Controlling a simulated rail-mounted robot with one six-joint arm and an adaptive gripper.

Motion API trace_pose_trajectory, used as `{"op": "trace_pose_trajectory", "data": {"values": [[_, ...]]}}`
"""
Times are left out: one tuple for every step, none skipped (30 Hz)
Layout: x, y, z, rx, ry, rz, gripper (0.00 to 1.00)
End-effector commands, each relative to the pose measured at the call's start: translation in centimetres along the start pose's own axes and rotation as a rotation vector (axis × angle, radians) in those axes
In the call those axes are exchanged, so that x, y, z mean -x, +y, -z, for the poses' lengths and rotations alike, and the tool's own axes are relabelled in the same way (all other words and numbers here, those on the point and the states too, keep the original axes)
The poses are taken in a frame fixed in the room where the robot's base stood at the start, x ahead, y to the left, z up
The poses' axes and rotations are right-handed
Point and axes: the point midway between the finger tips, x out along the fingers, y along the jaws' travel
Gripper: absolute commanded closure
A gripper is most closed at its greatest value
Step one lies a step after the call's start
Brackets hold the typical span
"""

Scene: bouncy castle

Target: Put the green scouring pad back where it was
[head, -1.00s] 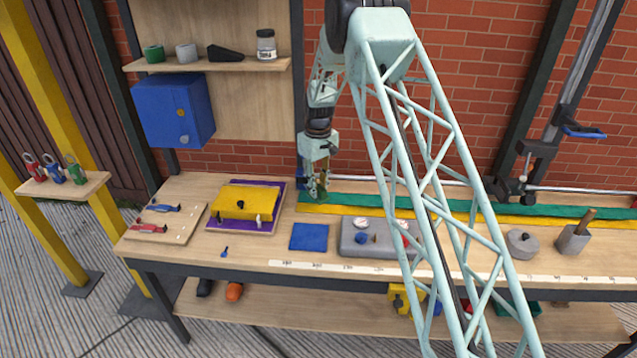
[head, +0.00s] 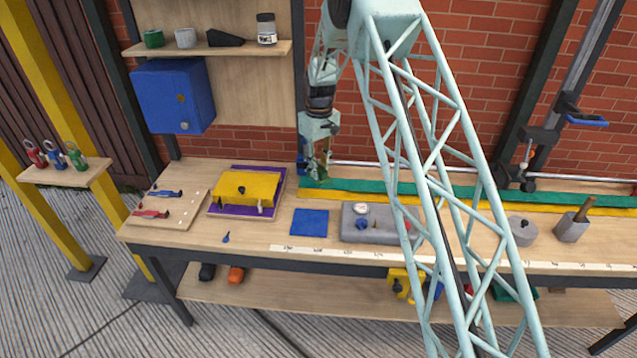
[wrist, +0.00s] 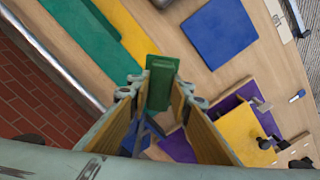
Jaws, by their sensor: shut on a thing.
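The green scouring pad (wrist: 161,84) is a small dark green block held between the fingertips of my gripper (wrist: 158,92) in the wrist view. My gripper is shut on it. In the head view my gripper (head: 318,172) hangs over the back of the bench, near the left end of the green and yellow strips. The pad is hard to make out there. I cannot tell how high it is above the bench. In the wrist view the strips pass at upper left, and the yellow block on its purple mat lies at lower right.
A blue square (head: 309,222) lies flat on the bench (head: 275,205). The yellow block (head: 247,188) on a purple mat is left of it, a grey gauge block (head: 375,232) right. The green strip (head: 450,192) runs along the back by the brick wall. A blue cabinet (head: 172,95) hangs at left.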

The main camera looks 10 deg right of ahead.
Motion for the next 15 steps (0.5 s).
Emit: {"op": "trace_pose_trajectory", "data": {"values": [[0.0,-0.1,-0.1,-0.004,0.000,0.000,0.93],[0.1,-0.1,-0.2,-0.007,0.000,0.000,0.93],[0.1,-0.2,-0.4,-0.012,0.000,0.000,0.93],[0.1,-0.3,-0.6,-0.017,0.001,0.000,0.93],[0.2,-0.5,-0.8,-0.023,0.001,0.000,0.93],[0.2,-0.7,-1.1,-0.033,0.000,0.000,0.93],[0.3,-0.8,-1.4,-0.042,0.000,0.000,0.93],[0.4,-1.0,-1.7,-0.051,0.000,0.000,0.93],[0.4,-1.3,-2.2,-0.065,-0.001,0.000,0.93],[0.5,-1.5,-2.6,-0.077,0.000,0.000,0.93],[0.6,-1.7,-3.0,-0.088,0.001,0.000,0.93],[0.7,-2.0,-3.6,-0.106,0.001,0.000,0.93],[0.7,-2.3,-4.1,-0.119,0.000,0.000,0.93],[0.8,-2.6,-4.6,-0.135,-0.001,0.000,0.93],[1.0,-3.0,-5.3,-0.154,0.000,0.000,0.93]]}}
